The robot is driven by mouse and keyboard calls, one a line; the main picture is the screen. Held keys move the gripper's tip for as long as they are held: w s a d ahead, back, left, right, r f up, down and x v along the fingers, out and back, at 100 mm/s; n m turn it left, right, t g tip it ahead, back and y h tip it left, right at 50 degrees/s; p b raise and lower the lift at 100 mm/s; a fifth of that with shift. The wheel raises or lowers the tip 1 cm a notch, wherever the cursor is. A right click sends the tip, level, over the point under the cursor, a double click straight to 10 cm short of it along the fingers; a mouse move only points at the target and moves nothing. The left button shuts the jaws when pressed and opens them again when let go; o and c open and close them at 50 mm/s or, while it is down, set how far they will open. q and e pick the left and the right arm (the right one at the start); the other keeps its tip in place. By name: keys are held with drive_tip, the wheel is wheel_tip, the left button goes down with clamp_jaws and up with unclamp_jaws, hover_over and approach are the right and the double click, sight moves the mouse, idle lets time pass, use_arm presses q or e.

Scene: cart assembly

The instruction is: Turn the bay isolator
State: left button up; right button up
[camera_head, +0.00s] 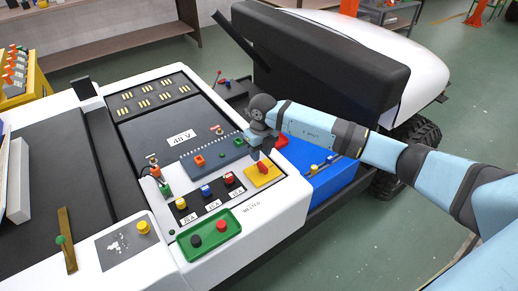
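A yellow square plate (270,179) with a red knob or handle (263,168) on it sits near the right edge of the white cart; it looks like the bay isolator. My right gripper (256,155) points down just above and behind the red handle. Its fingers are small and dark here, so I cannot tell whether they are open or touch the handle. My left gripper is out of view.
A green tray (208,249) with a black and a red knob lies in front. Labelled yellow, blue and red knobs (206,191) stand left of the yellow plate. A blue box (330,183) and the black seat back (320,65) are to the right.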

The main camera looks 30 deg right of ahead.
sight(262, 165)
drive_tip(key=shift+w+d+h, duration=0.25)
drive_tip(key=shift+d+h, duration=0.05)
drive_tip(key=shift+d, duration=0.25)
drive_tip(key=shift+w+d+f, duration=0.1)
drive_tip(key=shift+f+b, duration=0.6)
drive_tip(key=shift+f, duration=0.05)
wheel_tip(262, 165, down, 5)
drive_tip(key=b, duration=0.3)
drive_tip(key=shift+f+b, duration=0.2)
drive_tip(key=shift+b, duration=0.1)
drive_tip(key=shift+f, duration=0.4)
drive_tip(key=c, duration=0.6)
drive_tip(key=shift+o, duration=0.2)
drive_tip(key=m, duration=0.4)
drive_tip(key=shift+r, duration=0.1)
drive_tip(key=m, duration=1.4)
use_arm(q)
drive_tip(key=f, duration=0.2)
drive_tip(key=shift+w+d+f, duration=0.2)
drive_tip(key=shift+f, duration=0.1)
use_arm(e)
drive_tip(key=o, duration=0.8)
